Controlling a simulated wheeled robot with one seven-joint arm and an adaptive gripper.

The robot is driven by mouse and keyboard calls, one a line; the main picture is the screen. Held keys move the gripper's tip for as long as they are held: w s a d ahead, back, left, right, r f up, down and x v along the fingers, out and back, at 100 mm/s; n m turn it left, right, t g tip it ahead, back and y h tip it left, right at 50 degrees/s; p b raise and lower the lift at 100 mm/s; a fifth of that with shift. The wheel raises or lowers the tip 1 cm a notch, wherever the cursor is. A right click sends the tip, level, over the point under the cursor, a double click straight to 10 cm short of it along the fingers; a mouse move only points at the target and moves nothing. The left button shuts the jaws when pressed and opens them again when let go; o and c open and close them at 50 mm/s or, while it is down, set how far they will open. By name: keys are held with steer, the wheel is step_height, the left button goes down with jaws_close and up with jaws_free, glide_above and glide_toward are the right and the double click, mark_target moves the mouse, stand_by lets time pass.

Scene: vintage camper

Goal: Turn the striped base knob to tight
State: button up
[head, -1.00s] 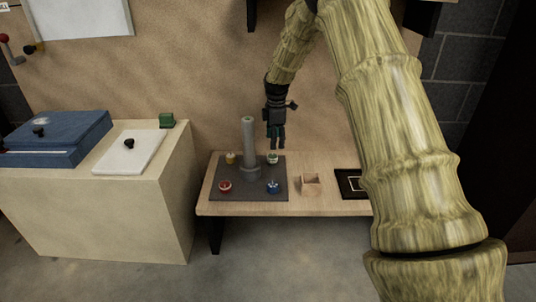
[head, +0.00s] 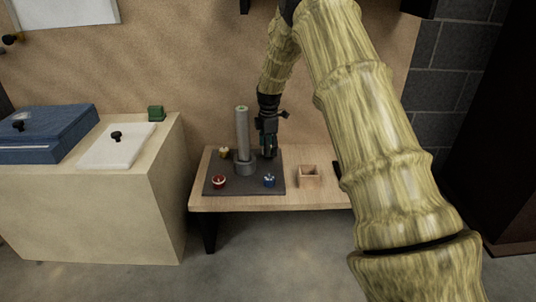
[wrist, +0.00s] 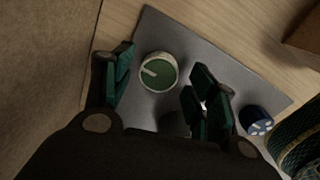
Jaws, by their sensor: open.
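A round knob with a green top, a white pointer line and a pale side (wrist: 158,72) stands on the dark grey plate (wrist: 215,62). Any stripes on its base are too small to make out. In the wrist view my gripper (wrist: 163,62) is open, with one finger on each side of this knob and nothing held. The pointer line points toward the left of the picture. In the head view my gripper (head: 268,150) is low over the back right of the plate and hides the green knob.
A grey upright cylinder (head: 242,130) stands close left of my gripper. A blue knob with white marks (head: 269,181), a red knob (head: 219,182) and a yellow knob (head: 224,152) share the plate. A small open wooden box (head: 308,177) sits to the right.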

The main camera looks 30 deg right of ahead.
steer(key=shift+f, duration=0.75)
steer(key=c, duration=1)
steer(key=shift+c, duration=0.2)
